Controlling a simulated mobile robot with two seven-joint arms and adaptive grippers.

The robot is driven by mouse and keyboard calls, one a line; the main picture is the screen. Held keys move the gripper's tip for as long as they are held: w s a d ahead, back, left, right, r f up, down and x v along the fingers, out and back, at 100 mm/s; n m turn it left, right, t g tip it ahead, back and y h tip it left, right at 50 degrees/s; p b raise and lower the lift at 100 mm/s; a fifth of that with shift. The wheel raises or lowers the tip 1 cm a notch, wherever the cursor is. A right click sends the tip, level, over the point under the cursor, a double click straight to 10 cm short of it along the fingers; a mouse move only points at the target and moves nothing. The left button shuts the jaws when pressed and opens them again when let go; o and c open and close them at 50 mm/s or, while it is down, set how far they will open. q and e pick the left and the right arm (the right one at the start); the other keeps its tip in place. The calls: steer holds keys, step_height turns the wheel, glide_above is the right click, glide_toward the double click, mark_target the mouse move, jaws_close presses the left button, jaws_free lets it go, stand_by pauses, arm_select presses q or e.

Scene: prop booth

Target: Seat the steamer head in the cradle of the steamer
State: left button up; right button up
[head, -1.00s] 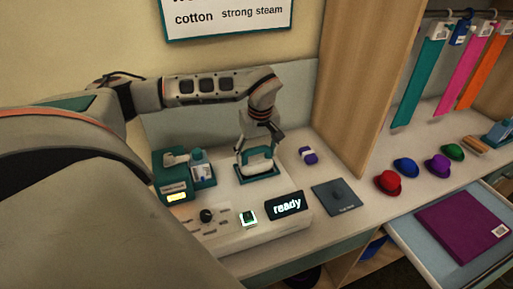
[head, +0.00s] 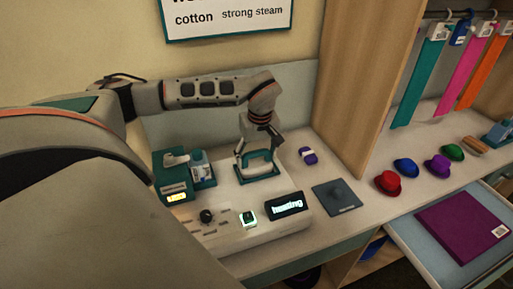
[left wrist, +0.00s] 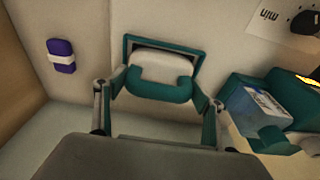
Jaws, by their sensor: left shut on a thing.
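The steamer (head: 225,222) is a white console with a black knob, a lit switch and a display reading "heating". Its teal-framed cradle (head: 270,177) is at the back right of the console; the frame also shows in the left wrist view (left wrist: 128,44). The steamer head (head: 258,161), white with a teal handle (left wrist: 158,93), is at the cradle, its white part within the frame's outline. I cannot tell whether it is fully down. My left gripper (head: 257,147) is shut on the steamer head, fingers at the handle's two sides. My right gripper is not in view.
A teal unit with a water bottle (head: 199,168) stands left of the cradle. A purple and white item (head: 308,156) lies to its right. A dark pad (head: 337,197) lies in front. Small coloured hats (head: 388,183) and a wooden partition (head: 362,90) are farther right.

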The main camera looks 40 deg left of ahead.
arm_select(q)
steer(key=o, duration=1.7)
step_height(320, 180, up, 12)
steer(key=d, duration=0.1)
steer(key=shift+s+d, duration=0.35)
steer(key=shift+s, duration=0.05)
